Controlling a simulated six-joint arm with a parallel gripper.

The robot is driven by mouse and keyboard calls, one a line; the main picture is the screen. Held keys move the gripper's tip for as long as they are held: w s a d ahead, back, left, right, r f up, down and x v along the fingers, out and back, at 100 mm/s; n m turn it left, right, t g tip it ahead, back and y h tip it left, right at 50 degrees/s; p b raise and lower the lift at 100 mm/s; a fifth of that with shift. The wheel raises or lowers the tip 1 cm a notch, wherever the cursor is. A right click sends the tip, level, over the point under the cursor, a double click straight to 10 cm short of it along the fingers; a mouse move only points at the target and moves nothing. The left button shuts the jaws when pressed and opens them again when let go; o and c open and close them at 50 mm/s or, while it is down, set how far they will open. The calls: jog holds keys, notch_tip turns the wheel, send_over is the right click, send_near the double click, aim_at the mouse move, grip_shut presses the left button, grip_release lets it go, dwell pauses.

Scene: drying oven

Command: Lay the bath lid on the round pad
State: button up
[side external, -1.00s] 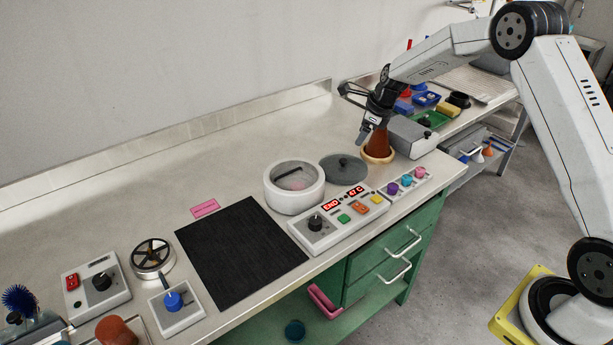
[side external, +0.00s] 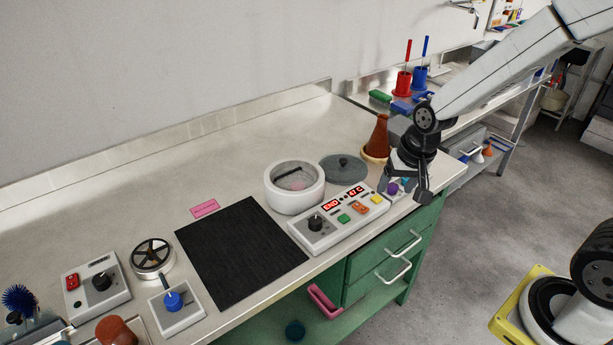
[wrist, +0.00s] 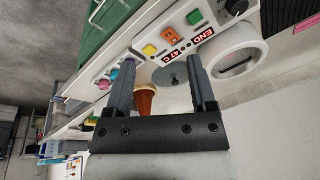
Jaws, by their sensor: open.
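The bath lid (side external: 343,166), a grey disc with a small dark knob, lies flat on the bench just behind and right of the white round bath (side external: 284,201). The bath is open on top. No separate round pad shows; I cannot tell whether one is under the lid. My gripper (side external: 406,197) is open and empty, near the bench's front right edge, to the right of the lid and apart from it. In the wrist view the lid (wrist: 172,76) appears between the open fingers, farther off, with the bath (wrist: 240,40) to its right.
A control box (side external: 338,222) with a lit display stands in front of the bath. A brown cone-shaped vessel (side external: 378,135) stands in a tan ring behind my gripper. A black mat (side external: 242,247) lies left. The bench behind the bath is clear.

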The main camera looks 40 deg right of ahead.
jog(key=s+a+n, duration=0.1)
jog(key=s+n, duration=0.5)
jog(key=s, duration=0.1)
jog(key=shift+s+a+f, duration=0.2)
jog(key=shift+a+f, duration=0.2)
